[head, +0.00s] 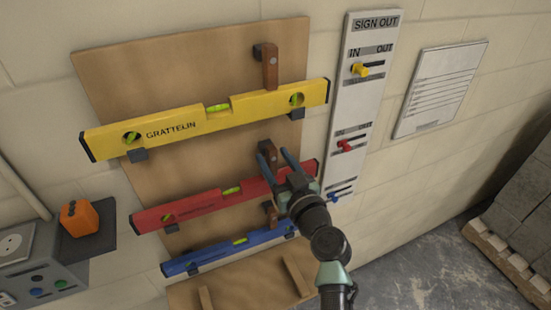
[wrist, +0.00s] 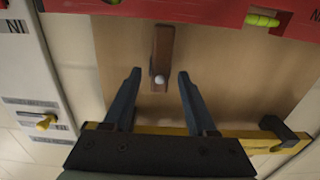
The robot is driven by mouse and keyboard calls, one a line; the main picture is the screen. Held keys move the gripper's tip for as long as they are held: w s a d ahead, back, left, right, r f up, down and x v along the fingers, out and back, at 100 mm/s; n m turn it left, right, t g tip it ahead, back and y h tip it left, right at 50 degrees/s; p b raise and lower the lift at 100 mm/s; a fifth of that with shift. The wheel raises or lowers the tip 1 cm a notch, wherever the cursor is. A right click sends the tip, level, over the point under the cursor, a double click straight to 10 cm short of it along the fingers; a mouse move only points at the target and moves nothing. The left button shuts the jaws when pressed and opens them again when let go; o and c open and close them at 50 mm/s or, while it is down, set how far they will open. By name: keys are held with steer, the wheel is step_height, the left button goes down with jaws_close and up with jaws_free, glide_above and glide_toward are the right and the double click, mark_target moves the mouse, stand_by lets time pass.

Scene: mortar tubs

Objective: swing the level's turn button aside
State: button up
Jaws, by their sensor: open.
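A red level (head: 190,209) rests across a wooden board, below a yellow level (head: 180,127) and above a blue level (head: 215,254). The brown wooden turn button above the red level (head: 266,145) is partly hidden by my gripper in the head view. In the wrist view this turn button (wrist: 163,45) shows upright, with a pale screw head at its lower end and its other end at the red level's edge (wrist: 205,12). My gripper (head: 273,157) is open and empty. In the wrist view its fingertips (wrist: 160,74) stand either side of the button's screw end, apart from it.
Another turn button (head: 271,66) hangs above the yellow level. A sign-out panel (head: 352,105) with yellow, red and blue pegs stands right of the board. A notice sheet (head: 437,88) hangs further right. An orange device (head: 79,218) sits at lower left.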

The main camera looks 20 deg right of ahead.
jaws_close()
steer(key=shift+m, duration=0.3)
steer(key=m+b, duration=0.2)
steer(key=m, duration=0.1)
steer(key=shift+f, duration=0.15)
steer(key=m+b, duration=0.1)
steer(key=m, duration=0.4)
steer(key=shift+d, duration=0.1)
steer(key=m, duration=0.4)
steer(key=shift+m, duration=0.3)
steer(key=shift+m+p, duration=0.55)
steer(key=shift+m, duration=1.75)
